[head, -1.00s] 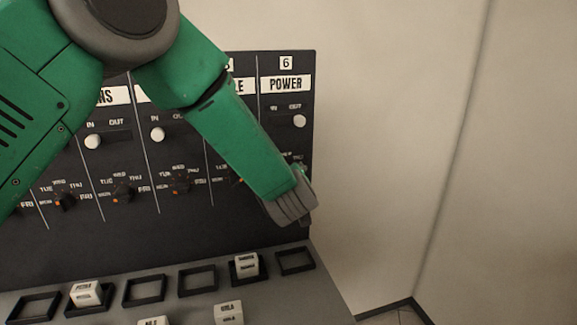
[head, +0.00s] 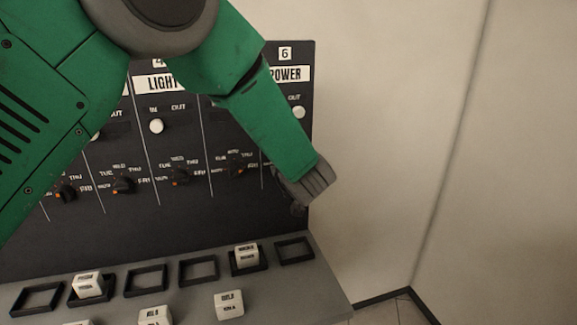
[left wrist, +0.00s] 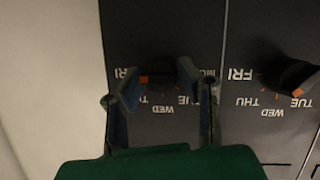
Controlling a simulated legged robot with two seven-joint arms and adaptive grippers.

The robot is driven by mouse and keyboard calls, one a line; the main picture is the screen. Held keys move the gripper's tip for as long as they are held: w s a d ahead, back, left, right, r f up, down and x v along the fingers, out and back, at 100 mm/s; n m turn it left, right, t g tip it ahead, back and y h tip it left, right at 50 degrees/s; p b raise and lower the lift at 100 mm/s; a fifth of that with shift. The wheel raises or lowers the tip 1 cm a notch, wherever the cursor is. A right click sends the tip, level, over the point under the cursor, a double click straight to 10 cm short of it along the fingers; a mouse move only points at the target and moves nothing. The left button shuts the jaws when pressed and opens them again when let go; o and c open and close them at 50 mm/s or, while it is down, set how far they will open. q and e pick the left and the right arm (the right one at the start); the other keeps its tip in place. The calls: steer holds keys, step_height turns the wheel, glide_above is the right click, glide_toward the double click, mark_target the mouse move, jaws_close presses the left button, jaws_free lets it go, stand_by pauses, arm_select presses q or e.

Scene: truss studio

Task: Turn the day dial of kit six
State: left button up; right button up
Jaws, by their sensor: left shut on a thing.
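Kit six is the rightmost column of the dark panel, under the POWER label (head: 291,74). Its day dial (left wrist: 162,71) shows in the left wrist view, where the picture is upside down. The dial's orange mark sits on the FRI side; MON is at the opposite side and WED lies below. My left gripper (left wrist: 159,82) has one finger on each side of the dial and is shut on it. In the head view the left gripper (head: 297,198) covers the dial, at the panel's right edge. My right gripper is in neither view.
The neighbouring dial (left wrist: 288,75) is close beside the gripper. Kit six's white slide knob (head: 299,112) is above it. Below, a grey ledge (head: 270,285) holds black square frames and several white blocks. Bare wall (head: 400,140) lies right of the panel.

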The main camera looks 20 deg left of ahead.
arm_select(q)
steer(key=shift+f, duration=0.1)
steer(key=o, duration=1)
steer(key=shift+o, duration=0.7)
steer(key=shift+w+f, duration=0.1)
steer(key=shift+w, duration=0.15)
steer(key=shift+s+d+r, duration=0.15)
steer(key=shift+s+r, duration=0.05)
steer(key=shift+s, duration=0.05)
steer(key=v, duration=1.1)
steer(key=shift+d, duration=0.2)
steer(key=shift+f, duration=0.1)
